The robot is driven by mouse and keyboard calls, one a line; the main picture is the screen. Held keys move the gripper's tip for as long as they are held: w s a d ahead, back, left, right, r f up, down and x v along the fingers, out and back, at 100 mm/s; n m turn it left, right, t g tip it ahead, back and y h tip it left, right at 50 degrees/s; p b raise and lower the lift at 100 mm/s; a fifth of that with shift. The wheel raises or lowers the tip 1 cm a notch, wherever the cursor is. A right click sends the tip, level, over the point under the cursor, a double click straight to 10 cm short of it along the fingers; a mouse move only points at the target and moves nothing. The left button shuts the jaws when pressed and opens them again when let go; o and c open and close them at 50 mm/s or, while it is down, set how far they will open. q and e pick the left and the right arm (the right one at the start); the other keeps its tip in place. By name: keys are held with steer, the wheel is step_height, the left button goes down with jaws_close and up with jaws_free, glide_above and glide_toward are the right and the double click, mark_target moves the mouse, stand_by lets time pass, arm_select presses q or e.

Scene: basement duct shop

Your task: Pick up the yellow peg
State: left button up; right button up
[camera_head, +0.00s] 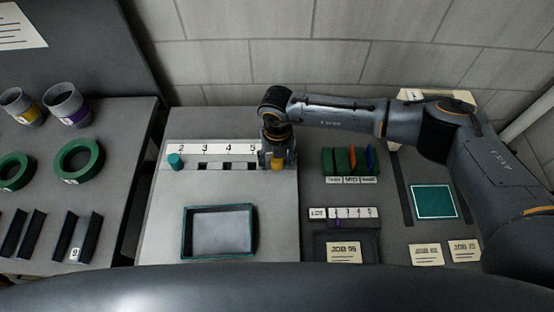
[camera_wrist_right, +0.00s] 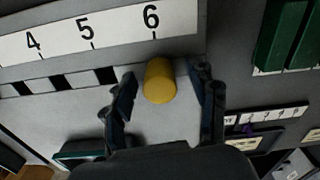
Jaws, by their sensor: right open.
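The yellow peg (camera_wrist_right: 160,81) stands below the number 6 on the white number strip (camera_wrist_right: 97,33) in the right wrist view. In the head view the peg (camera_head: 278,164) shows only in part under my right gripper (camera_head: 277,160). The right gripper is open, with one finger on each side of the peg; in the right wrist view its fingertips (camera_wrist_right: 163,80) show a gap to the peg on both sides. My left gripper is not in view.
A teal peg (camera_head: 176,161) stands by number 2, with dark square holes along the strip. An empty tray (camera_head: 219,208) lies in front. Right of the gripper is a rack of green, orange and blue pieces (camera_head: 349,160). Green rings (camera_head: 79,160) lie on the left table.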

jaws_close()
steer(key=shift+r, duration=0.1)
